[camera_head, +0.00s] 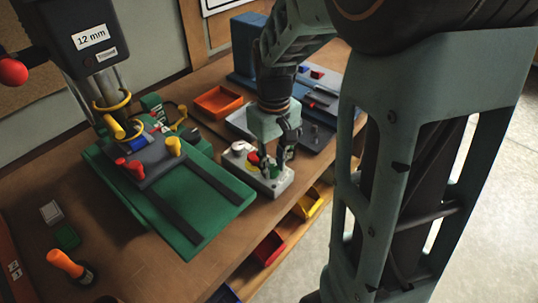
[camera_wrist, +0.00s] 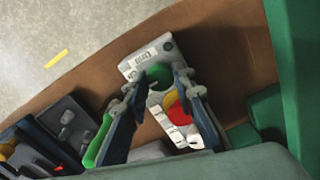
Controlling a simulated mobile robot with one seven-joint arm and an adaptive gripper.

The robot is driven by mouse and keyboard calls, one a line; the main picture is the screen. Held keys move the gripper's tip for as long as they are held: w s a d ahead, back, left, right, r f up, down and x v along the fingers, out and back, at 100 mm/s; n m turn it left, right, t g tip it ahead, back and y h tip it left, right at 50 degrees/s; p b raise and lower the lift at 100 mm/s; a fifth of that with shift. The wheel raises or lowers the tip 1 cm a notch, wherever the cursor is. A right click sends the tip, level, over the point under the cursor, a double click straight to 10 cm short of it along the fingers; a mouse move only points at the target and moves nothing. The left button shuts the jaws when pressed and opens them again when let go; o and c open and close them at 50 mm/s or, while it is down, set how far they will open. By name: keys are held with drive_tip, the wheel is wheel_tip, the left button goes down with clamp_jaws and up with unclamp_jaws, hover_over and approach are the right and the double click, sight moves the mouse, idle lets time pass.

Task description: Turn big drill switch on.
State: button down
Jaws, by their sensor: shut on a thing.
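A light grey control box (camera_head: 283,186) stands on the bench beside the big drill (camera_head: 90,40), which has a "12 mm" label and a green base. The box also shows in the wrist view (camera_wrist: 133,70), with a green round switch (camera_wrist: 156,73), a red button (camera_wrist: 178,108) and white labels. My gripper (camera_head: 279,157) points down over the box. In the wrist view my gripper (camera_wrist: 160,82) has its fingertips on either side of the green switch, shut on it. The fingers partly hide the switch, so its setting cannot be read.
A blue-grey machine (camera_head: 310,125) stands behind my gripper, with an orange tray (camera_head: 218,103) to its left. Red and yellow bins (camera_head: 308,204) hang below the bench edge.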

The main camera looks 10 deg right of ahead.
sight(273, 167)
drive_tip(key=n, duration=0.5)
drive_tip(key=shift+n, duration=0.4)
idle(0.4)
drive_tip(key=c, duration=1.6)
unclamp_jaws()
wheel_tip(273, 167, up, 12)
